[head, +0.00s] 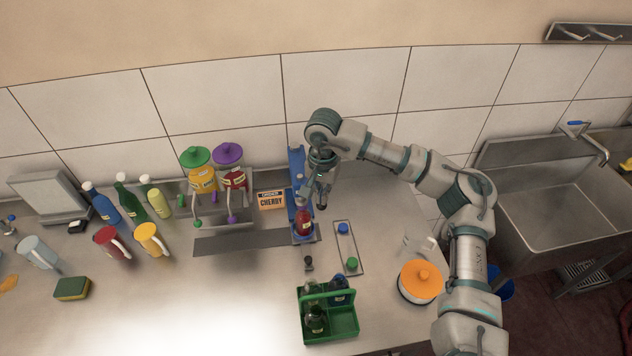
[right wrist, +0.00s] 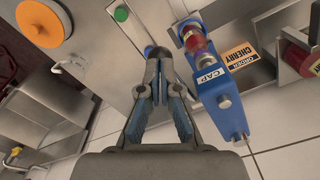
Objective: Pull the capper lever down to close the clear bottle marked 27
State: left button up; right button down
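The blue capper (head: 296,165) stands near the back wall, and its CAP label (right wrist: 209,78) shows in the right wrist view. A clear bottle with red contents (head: 304,222) stands upright at its foot; this bottle also shows in the right wrist view (right wrist: 194,40). I cannot read a 27 on it. My right gripper (head: 321,202) is just right of the capper, above the counter. In the right wrist view its fingertips (right wrist: 156,58) are together with nothing between them. I cannot make out the lever clearly. My left gripper is out of view.
An orange CHERRY sign (head: 271,200) and pump jars (head: 203,179) are left of the capper. A tray (head: 342,235) with a blue and a green cap lies to its right. A green bottle crate (head: 345,325) and orange-lidded pot (head: 421,281) are in front.

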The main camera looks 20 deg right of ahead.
jog(key=shift+f, duration=0.1)
jog(key=shift+s+f+b, duration=0.1)
jog(key=shift+f+b, duration=0.55)
jog(key=shift+f, duration=0.25)
jog(key=shift+f+b, duration=0.6)
jog(key=shift+f, duration=0.3)
